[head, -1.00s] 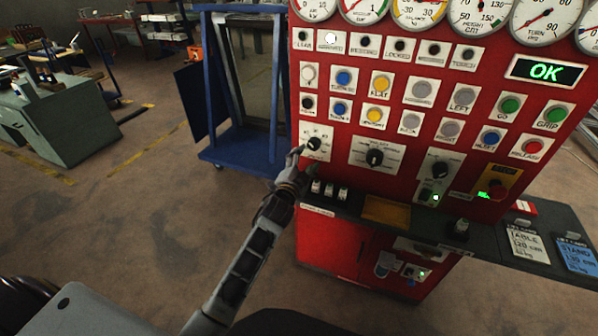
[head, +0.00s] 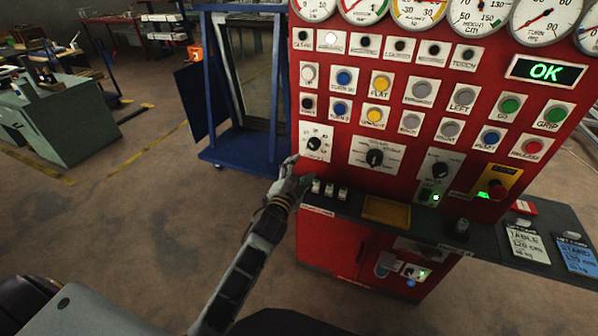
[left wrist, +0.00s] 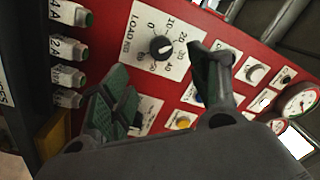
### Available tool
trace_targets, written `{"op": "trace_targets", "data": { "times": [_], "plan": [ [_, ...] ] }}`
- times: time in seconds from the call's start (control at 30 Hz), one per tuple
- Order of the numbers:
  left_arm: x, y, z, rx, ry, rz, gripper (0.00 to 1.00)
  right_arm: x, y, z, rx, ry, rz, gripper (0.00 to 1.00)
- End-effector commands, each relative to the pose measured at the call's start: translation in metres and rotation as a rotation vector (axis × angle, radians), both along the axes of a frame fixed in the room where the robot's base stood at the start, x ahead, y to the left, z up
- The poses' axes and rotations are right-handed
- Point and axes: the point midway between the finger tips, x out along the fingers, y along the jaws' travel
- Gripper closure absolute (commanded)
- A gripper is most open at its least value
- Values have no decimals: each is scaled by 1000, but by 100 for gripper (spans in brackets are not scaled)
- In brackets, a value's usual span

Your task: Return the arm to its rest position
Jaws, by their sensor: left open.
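My left arm reaches in from the bottom of the head view, and my left gripper (head: 292,172) is just left of the red control panel (head: 333,180), below the small black load knob (head: 314,143). In the left wrist view the left gripper (left wrist: 165,90) is open, its two fingers apart with nothing held. The load knob (left wrist: 161,47) shows on its white dial plate beyond the fingers, apart from them. My right gripper is in neither view.
The panel carries several buttons, gauges and a green OK display (head: 545,71). A dark shelf (head: 420,222) with a yellow tray (head: 386,211) juts out below. A blue wheeled rack (head: 240,150) stands behind. Floor to the left is clear up to a green cabinet (head: 70,125).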

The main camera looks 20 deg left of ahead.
Motion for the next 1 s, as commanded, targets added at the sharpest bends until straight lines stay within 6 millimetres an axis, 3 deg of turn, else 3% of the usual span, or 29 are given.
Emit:
{"op": "trace_targets", "data": {
  "times": [0.3, 0.47, 0.67, 1.0],
  "plan": [
    [0, 0, -1, -1, 2, 0, 39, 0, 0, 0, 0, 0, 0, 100],
    [2, -1, -17, -13, 35, -4, 39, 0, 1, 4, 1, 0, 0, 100],
    [2, -5, -70, -57, 142, -14, 39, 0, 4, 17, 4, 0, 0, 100],
    [-26, -10, -200, -170, 400, -10, 39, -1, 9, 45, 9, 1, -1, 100]
  ]
}}
